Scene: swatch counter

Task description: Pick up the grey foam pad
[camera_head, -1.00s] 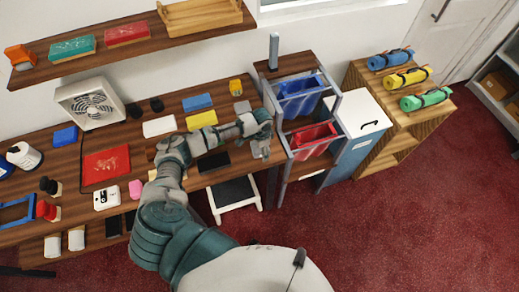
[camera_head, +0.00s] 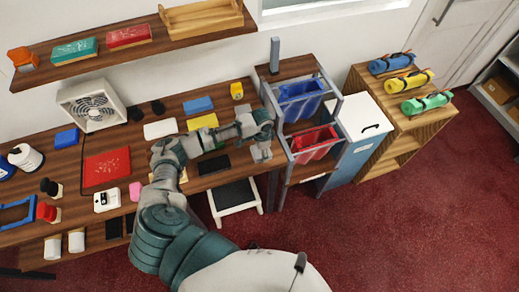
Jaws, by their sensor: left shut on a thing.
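My left gripper (camera_head: 261,143) is at the right end of the long wooden counter, pointing down. It is shut on a small light-grey piece, which looks like the grey foam pad (camera_head: 261,154). The fingers partly hide it, and I cannot tell whether it is clear of the counter top. Another small grey patch (camera_head: 242,107) lies behind the gripper, near the yellow container. My right gripper is not in view.
The counter (camera_head: 50,151) also carries a red pad (camera_head: 107,166), a blue pad (camera_head: 198,104), a black pad (camera_head: 214,164) and a fan (camera_head: 91,104). A rack (camera_head: 283,135) with blue and red bins stands close right of the gripper. A white-framed step stool (camera_head: 235,194) is below.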

